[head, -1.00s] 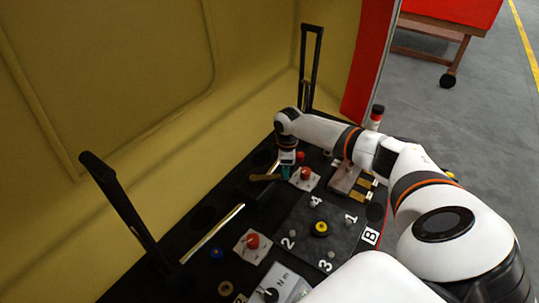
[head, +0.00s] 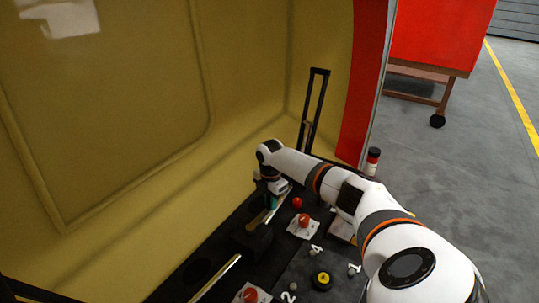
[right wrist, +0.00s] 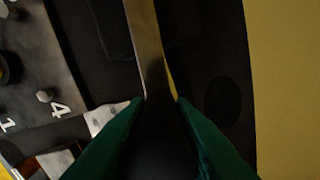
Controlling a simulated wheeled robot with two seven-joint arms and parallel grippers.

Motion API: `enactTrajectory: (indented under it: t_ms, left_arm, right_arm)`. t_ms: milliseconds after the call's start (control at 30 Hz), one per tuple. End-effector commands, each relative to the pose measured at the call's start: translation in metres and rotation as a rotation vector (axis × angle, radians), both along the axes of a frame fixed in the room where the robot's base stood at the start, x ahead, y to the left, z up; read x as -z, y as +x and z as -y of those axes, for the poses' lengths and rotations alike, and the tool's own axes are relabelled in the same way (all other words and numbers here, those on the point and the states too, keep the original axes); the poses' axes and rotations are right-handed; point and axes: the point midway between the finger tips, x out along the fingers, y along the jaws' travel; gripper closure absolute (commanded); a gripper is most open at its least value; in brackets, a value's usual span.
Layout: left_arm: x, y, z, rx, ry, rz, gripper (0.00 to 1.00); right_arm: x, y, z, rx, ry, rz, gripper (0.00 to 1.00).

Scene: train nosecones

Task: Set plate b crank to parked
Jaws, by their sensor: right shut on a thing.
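Plate B (head: 298,268) is a dark plate with white numbers and a yellow and black knob (head: 322,281), partly cut off at the bottom of the head view. Beside it, nearer the yellow wall, is a black hub (head: 253,238) with a metal bar, which I take as the crank. My right gripper (head: 271,203) is at the far end of that bar. In the right wrist view its green fingers (right wrist: 160,102) are shut around the metal bar (right wrist: 148,50), which runs up between them. The left gripper is not in view.
A red knob on a white plate (head: 304,222) stands close right of the gripper. A small red button (head: 297,203) is behind it. A tall black frame (head: 314,108) rises at the back. The yellow wall (head: 120,130) bounds the left side.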

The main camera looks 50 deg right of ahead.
Motion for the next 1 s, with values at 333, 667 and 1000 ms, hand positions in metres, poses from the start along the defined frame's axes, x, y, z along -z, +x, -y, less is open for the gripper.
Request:
enactTrajectory:
  t_ms: [333, 667, 1000]
  left_arm:
    - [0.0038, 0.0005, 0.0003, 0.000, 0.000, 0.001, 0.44]
    - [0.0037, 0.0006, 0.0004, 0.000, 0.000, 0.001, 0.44]
    - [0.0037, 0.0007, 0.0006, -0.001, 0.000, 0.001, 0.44]
  right_arm:
    - [-0.0018, 0.0069, -0.0002, 0.007, 0.001, 0.006, 1.00]
    - [-0.0021, 0.0075, -0.0009, 0.006, 0.002, 0.007, 1.00]
    - [-0.0010, 0.0064, -0.0004, 0.007, 0.001, 0.004, 0.57]
